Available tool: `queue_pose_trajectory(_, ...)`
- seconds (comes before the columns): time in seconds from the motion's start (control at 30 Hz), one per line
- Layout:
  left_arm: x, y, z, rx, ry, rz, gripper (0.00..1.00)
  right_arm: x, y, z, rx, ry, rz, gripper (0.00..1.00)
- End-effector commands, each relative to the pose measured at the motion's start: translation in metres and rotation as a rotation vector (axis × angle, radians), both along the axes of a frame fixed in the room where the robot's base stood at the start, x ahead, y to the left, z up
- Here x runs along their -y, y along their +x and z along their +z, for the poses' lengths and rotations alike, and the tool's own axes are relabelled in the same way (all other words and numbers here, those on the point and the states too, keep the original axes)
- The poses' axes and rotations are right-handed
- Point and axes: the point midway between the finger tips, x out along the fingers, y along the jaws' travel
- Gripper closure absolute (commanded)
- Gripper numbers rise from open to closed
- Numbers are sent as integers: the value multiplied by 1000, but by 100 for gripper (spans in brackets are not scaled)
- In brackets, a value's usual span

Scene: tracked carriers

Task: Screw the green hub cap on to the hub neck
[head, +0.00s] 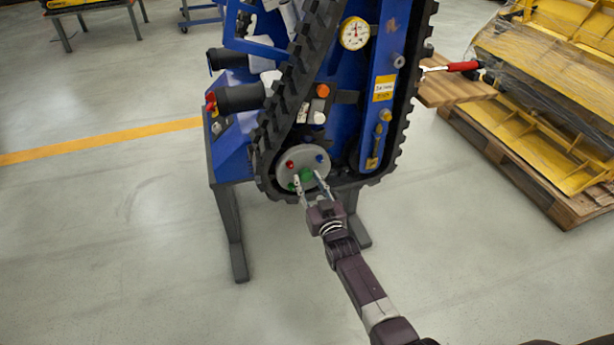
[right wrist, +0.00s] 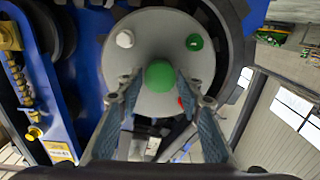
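The green hub cap (right wrist: 160,74) is round and sits between the fingertips of my right gripper (head: 308,177), which look closed on its two sides. It also shows in the head view (head: 306,174). The cap is in front of the middle of the grey hub disc (head: 285,157), which fills the upper middle of the right wrist view (right wrist: 160,26). The hub neck is hidden behind the cap, so I cannot tell whether the two touch. My left gripper is not in view.
Red (head: 290,164) and blue (head: 319,158) knobs stand on the disc, with white (right wrist: 125,39) and green (right wrist: 194,42) ones in the wrist view. A black track (head: 283,105) wraps the blue carrier. Yellow parts on a pallet (head: 565,205) stand right.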

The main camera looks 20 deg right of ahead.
Motion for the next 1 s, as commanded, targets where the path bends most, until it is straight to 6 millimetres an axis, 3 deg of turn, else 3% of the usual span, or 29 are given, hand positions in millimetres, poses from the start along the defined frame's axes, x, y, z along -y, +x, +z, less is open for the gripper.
queue_pose_trajectory(0.17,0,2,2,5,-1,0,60,1,0,1,-3,59,-1,87)
queue_pose_trajectory(0.4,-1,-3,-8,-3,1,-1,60,1,0,-1,-26,547,-8,87)
queue_pose_trajectory(0.57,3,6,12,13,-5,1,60,1,0,-2,-39,798,-13,87)
queue_pose_trajectory(1.0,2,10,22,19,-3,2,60,1,-1,-3,-48,929,-16,87)
